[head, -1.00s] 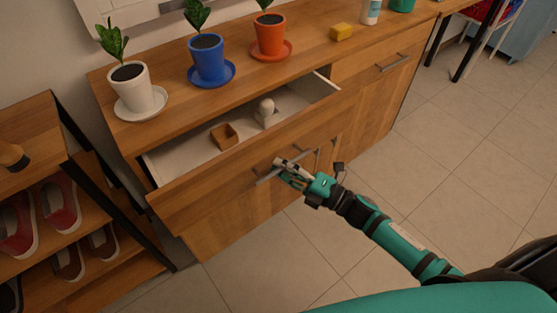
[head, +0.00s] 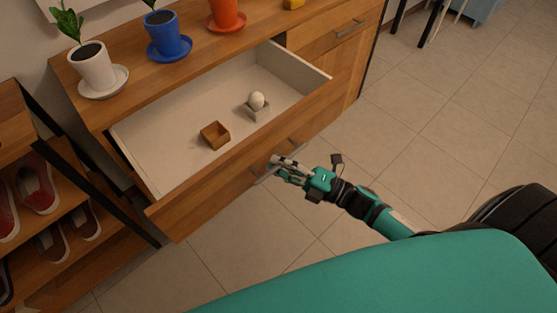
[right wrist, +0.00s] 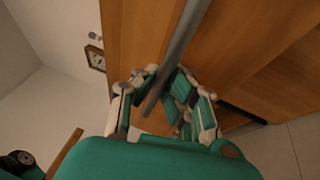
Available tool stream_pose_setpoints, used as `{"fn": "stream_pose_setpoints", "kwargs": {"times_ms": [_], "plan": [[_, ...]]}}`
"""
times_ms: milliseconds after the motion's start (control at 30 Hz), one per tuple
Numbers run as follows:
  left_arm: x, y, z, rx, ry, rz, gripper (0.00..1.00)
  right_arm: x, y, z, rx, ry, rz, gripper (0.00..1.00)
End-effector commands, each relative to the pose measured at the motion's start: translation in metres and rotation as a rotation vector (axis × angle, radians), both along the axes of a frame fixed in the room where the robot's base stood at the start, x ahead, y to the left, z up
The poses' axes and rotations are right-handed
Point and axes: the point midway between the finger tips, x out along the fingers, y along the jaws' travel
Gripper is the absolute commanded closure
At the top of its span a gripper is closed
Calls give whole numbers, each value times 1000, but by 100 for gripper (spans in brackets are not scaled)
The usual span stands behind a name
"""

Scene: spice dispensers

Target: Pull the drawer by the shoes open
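The wooden drawer (head: 213,178) beside the shoe rack stands well out of the cabinet, its pale inside in full view. A small brown box (head: 215,135) and a small pale holder (head: 257,112) with a round white top (head: 257,100) are in it. My right gripper (head: 280,168) is at the drawer's metal handle (head: 265,176). In the right wrist view the handle (right wrist: 180,50) runs between the fingers of the right gripper (right wrist: 160,88), which are closed around it. My left gripper is not in view.
A shoe rack with red shoes (head: 38,190) stands at the left, near the drawer's corner. White (head: 95,68), blue (head: 162,35) and orange (head: 224,14) pots stand on the cabinet top. The tiled floor (head: 430,130) at the right is clear.

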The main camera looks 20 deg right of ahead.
Motion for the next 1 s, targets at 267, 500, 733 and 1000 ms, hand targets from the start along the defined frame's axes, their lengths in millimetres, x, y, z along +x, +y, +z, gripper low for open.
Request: {"fn": "stream_pose_setpoints", "kwargs": {"times_ms": [267, 500, 733, 1000], "plan": [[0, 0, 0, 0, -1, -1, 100, 1, 0, 2, 6, -1, 0, 88], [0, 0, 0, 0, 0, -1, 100, 0, 0, 1, 3, 0, 0, 66], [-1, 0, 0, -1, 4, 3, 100, -1, -1, 0, 1, 1, -1, 66], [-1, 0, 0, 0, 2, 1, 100, -31, -29, -9, 1, 6, -2, 66]]}}
